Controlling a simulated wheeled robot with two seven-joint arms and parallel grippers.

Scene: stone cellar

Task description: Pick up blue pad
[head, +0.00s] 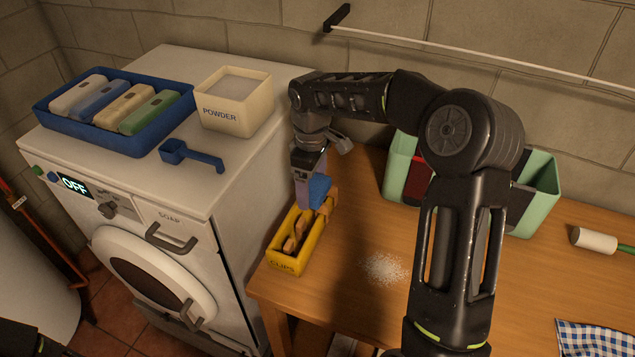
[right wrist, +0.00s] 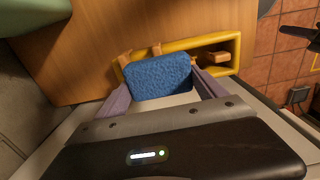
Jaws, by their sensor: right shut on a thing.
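The blue pad (head: 319,190) is at the far end of the yellow clips box, in the head view. It shows fully between the fingers in the right wrist view (right wrist: 158,77). My right gripper (head: 309,200) points down and is shut on the pad, with a purple finger on either side of it (right wrist: 160,88). The pad is above or at the box's rim; I cannot tell whether it touches the box or the pegs. My left gripper is not in view.
The yellow box (head: 284,267) holds wooden pegs and stands at the table's left edge, beside the washing machine (head: 228,195). A green divided bin (head: 540,205) stands behind my right arm. White powder (head: 385,267) lies on the table (head: 345,290). A checked cloth (head: 597,338) lies at right.

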